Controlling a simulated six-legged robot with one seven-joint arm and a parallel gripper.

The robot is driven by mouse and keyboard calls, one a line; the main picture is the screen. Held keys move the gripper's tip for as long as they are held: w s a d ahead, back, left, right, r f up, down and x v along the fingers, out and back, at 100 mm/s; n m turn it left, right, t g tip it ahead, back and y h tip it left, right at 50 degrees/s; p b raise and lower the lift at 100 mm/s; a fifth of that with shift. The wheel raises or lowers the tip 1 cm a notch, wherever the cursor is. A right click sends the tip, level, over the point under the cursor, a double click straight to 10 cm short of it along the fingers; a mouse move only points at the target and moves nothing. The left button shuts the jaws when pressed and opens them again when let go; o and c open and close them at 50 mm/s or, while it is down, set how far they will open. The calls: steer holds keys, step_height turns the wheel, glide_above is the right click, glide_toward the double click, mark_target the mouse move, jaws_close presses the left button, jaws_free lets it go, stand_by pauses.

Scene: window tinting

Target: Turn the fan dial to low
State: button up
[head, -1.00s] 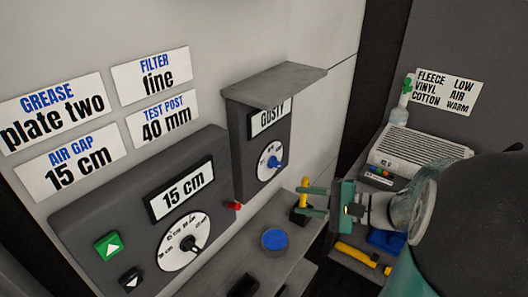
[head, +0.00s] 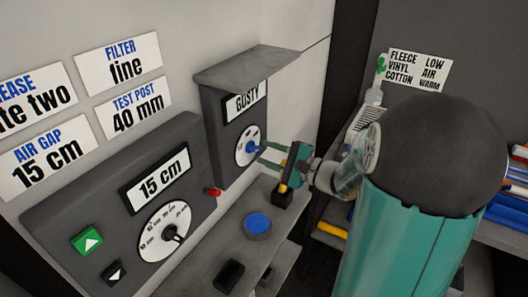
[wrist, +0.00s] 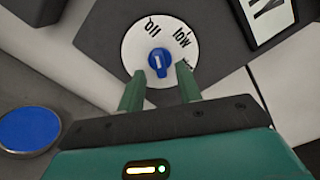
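In the wrist view the dial (wrist: 133,50) shows "low" and a word that looks like "off", with a third mark partly hidden by a finger. My gripper (head: 263,154) is at the dial. In the wrist view my gripper (wrist: 161,80) is open, its green fingertips either side of the knob's lower part, with gaps visible.
A hood (head: 246,66) juts out above the fan box. Left and below is a larger panel with a "15 cm" display (head: 160,179) and a red knob (head: 214,192). A round blue-topped item (head: 257,223) sits on the ledge below my gripper.

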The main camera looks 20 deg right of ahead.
steer(key=shift+x, duration=0.95)
jaws_close()
steer(key=shift+m, duration=0.3)
steer(key=m, duration=1.1)
steer(key=shift+m, duration=0.3)
